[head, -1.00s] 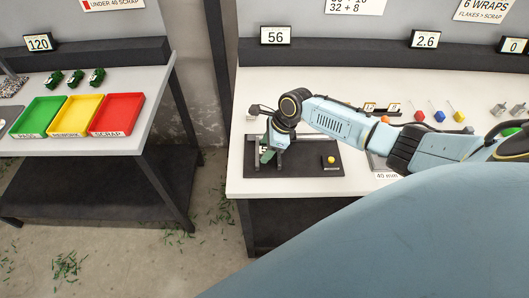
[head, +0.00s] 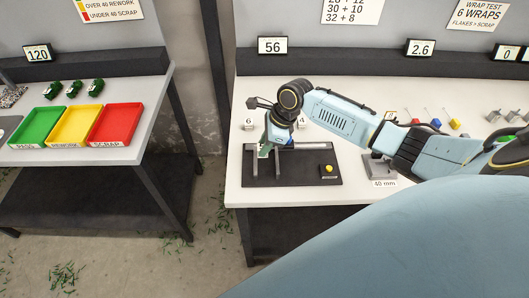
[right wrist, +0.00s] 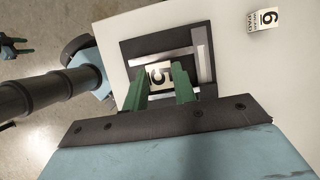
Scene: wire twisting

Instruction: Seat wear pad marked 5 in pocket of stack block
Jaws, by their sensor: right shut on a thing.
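The wear pad marked 5 (right wrist: 158,76) is a small white piece between the green fingers of my right gripper (right wrist: 167,84) in the right wrist view. The gripper is shut on it, over the dark fixture plate with grey bars. In the head view the right gripper (head: 263,150) is at the left end of that plate. A grey block (head: 379,168) with a recess sits by the 40 mm label, partly behind my right arm. It may be the stack block.
The pad marked 6 (right wrist: 263,19) lies on the white bench beside the dark plate (head: 300,179). A yellow knob (head: 329,168) stands on the plate's right. Coloured handled pieces (head: 454,123) stand at the back right. Green, yellow and red trays (head: 112,127) are on the left bench.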

